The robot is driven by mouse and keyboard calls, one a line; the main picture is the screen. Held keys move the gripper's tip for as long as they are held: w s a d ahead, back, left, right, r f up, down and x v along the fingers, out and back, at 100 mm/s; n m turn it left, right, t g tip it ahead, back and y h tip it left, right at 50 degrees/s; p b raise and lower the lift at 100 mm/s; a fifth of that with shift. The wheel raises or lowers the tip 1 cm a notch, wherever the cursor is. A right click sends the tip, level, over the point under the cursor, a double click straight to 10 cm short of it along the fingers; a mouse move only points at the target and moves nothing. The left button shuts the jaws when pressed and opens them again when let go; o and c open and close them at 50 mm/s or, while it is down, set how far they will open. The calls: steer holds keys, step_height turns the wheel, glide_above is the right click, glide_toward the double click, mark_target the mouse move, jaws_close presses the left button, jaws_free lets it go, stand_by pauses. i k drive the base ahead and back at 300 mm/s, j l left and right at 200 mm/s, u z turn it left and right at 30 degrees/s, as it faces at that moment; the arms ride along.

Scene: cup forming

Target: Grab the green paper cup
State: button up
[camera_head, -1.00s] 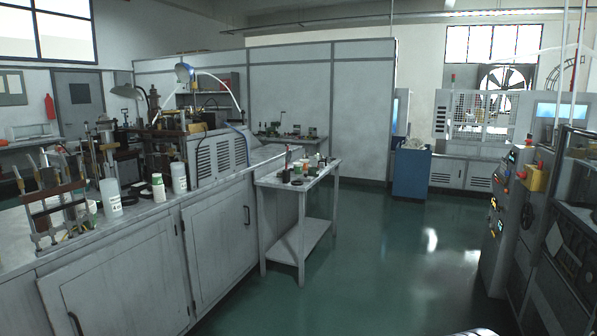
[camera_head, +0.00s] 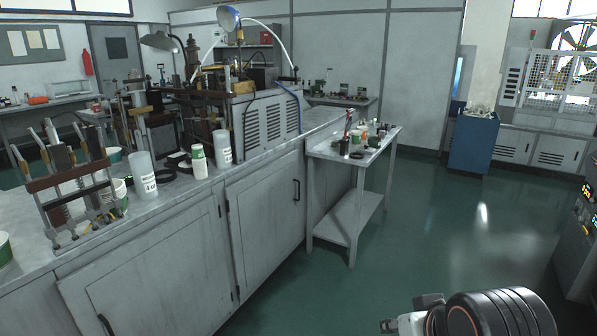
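Several white-and-green paper cups are in view. Another green cup (camera_head: 5,249) is cut by the left edge, and one (camera_head: 120,195) stands partly behind the small press at left. Small cups (camera_head: 362,135) also stand on the side table; their colours are hard to tell at this size. Part of my arm shows at the bottom right, far from all the cups. My gripper's fingers are not visible.
The long grey bench (camera_head: 165,215) with machines fills the left. The small side table (camera_head: 330,148) stands at its end. A blue cabinet (camera_head: 472,145) is at the back right. The green floor (camera_head: 420,235) right of the bench is clear.

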mark_target(356, 136)
steer(key=i+l+z, duration=0.15)
steer(key=i+z, duration=0.3)
steer(key=i, duration=0.55)
steer(key=i+j+z, duration=0.25)
steer(key=i+z, duration=0.15)
steer(key=i, duration=0.6)
